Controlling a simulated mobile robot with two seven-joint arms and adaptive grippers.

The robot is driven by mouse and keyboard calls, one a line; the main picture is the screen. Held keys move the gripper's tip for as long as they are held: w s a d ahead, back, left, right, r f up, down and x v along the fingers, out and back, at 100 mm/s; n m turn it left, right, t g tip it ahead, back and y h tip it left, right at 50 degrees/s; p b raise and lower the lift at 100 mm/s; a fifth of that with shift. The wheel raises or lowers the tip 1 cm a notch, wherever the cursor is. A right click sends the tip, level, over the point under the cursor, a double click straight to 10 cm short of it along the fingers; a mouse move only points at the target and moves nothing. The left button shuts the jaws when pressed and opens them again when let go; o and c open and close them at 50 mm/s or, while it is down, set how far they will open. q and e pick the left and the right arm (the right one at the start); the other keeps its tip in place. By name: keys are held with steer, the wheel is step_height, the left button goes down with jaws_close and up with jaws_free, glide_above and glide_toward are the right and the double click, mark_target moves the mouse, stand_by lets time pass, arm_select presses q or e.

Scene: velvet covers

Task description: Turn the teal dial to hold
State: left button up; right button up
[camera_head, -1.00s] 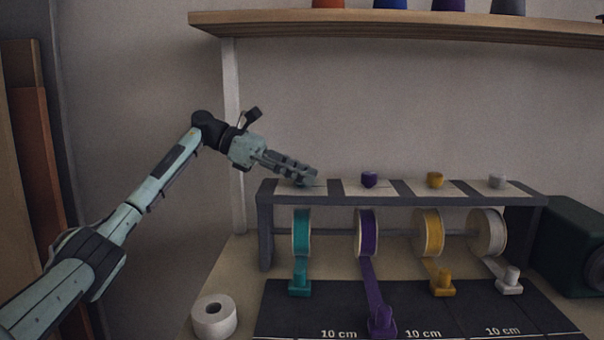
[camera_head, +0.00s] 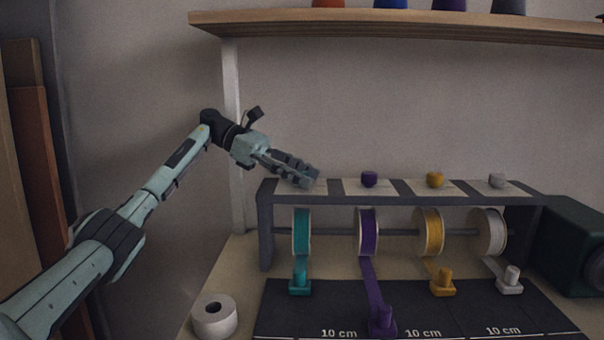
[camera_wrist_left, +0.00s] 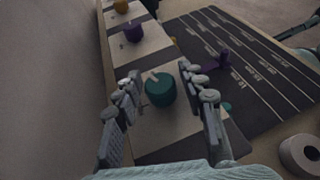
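The teal dial (camera_wrist_left: 160,89) is a round knob with a pale pointer mark, on a pale plate seen in the left wrist view. My left gripper (camera_wrist_left: 166,84) is open there, one finger on each side of the dial; I cannot tell whether either finger touches it. In the head view my left gripper (camera_head: 312,179) is over the left end of the grey rack (camera_head: 390,201) and hides the teal dial.
Purple (camera_head: 369,179), yellow (camera_head: 435,179) and white (camera_head: 497,180) knobs stand along the rack top. Ribbon spools hang below, including a teal one (camera_head: 301,231). A white roll (camera_head: 214,316) stands at front left. A wooden shelf (camera_head: 400,25) runs above.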

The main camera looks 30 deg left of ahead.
arm_select(q)
steer(key=shift+o, duration=0.5)
steer(key=shift+a+r, duration=0.1)
steer(key=shift+a+r, duration=0.1)
steer(key=shift+a, duration=0.15)
steer(key=v, duration=0.6)
steer(key=shift+s+a+r, duration=0.15)
steer(key=shift+a, duration=0.25)
